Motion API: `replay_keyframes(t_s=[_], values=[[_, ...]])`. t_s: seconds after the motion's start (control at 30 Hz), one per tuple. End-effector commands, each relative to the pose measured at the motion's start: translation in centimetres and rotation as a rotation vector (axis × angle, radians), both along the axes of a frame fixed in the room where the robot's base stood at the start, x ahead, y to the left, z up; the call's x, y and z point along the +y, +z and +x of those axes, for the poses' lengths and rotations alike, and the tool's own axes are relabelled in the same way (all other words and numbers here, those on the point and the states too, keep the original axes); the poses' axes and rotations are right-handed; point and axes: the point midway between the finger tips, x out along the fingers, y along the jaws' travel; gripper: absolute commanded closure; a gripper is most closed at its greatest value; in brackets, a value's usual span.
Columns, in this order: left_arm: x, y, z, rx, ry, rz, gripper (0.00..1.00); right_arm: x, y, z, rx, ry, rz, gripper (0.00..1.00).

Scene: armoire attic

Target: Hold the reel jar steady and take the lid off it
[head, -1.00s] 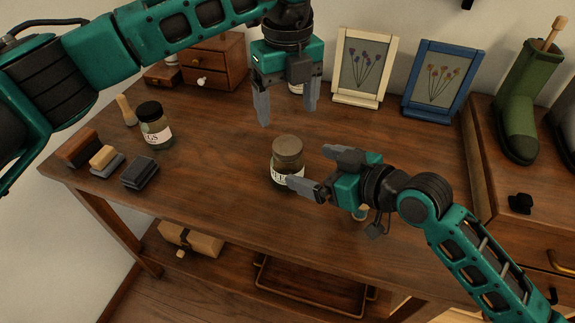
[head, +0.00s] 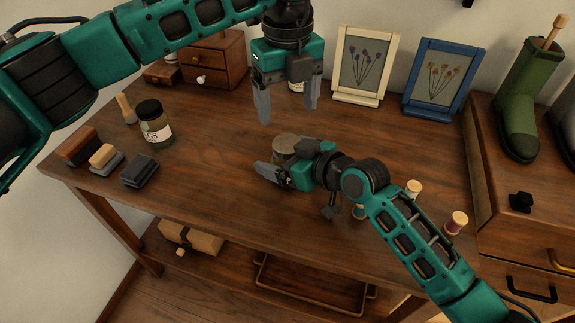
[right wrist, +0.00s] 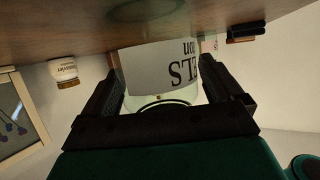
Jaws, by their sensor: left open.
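The reel jar, with a brownish-grey lid (head: 284,143), stands on the table; my right gripper partly covers it. In the right wrist view its white label (right wrist: 160,68) fills the space between the fingers, upside down. My right gripper (head: 285,165) has one finger on each side of the jar body, below the lid. Whether the fingers press on the glass I cannot tell. My left gripper (head: 288,113) is open and empty, pointing down above and behind the jar, apart from the lid.
A black-lidded jar (head: 155,124) stands to the left, near several brushes and blocks (head: 104,156). Two picture frames (head: 365,66) and a small drawer chest (head: 216,62) stand at the back. Thread spools (head: 456,222) stand at the right. The table between the jars is clear.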

Motion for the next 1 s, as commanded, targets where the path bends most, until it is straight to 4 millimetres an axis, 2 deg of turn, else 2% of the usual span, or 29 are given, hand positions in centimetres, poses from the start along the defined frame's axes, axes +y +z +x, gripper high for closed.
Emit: replay_keyframes(t_s=[0.07, 0.9, 1.0], values=[[0.00, 0.00, 0.00, 0.000, 0.000, 0.000, 0.19, -0.02, 0.01, -0.01, 0.000, 0.000, 0.000, 0.15], [0.00, 0.00, 0.00, 0.000, -0.014, 0.000, 0.19, -0.06, -0.01, -0.01, 0.001, 0.000, -0.001, 0.95], [0.00, 0.01, 0.01, 0.000, -0.075, 0.000, 0.19, -0.06, -0.02, -0.01, 0.001, 0.000, -0.001, 1.00]])
